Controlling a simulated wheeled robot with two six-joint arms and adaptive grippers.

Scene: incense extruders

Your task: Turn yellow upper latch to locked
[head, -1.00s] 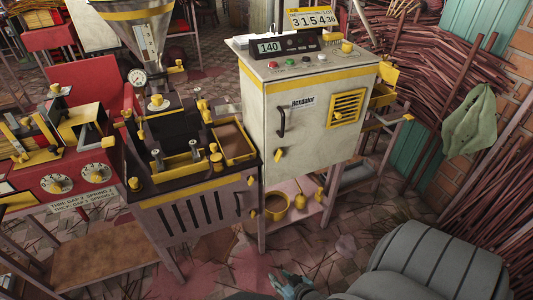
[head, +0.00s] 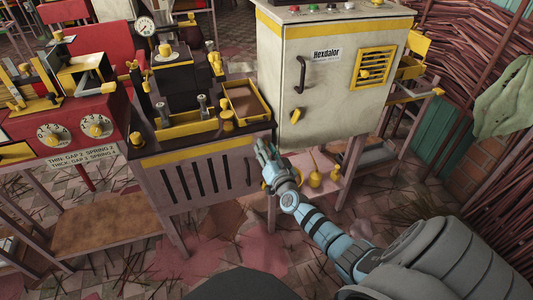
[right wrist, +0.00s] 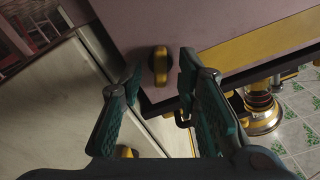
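My right gripper (head: 268,151) is open and empty at the right front corner of the pinkish slotted cabinet (head: 190,197). In the right wrist view, the open fingers (right wrist: 160,92) stand on either side of a yellow-and-dark latch (right wrist: 160,62) on the pinkish panel. The latch lies a little beyond the fingertips, and I see no contact. In the head view my gripper covers this area. Another yellow latch (head: 296,115) sits on the door of the pale cabinet (head: 325,80), below its dark handle (head: 300,75). My left gripper is out of view.
The pale cabinet stands close to the right of my gripper. A dark handle (head: 248,166) is on the slotted cabinet. A red machine with dials (head: 95,125) is at the left. Bundled sticks (head: 480,60) are at the right.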

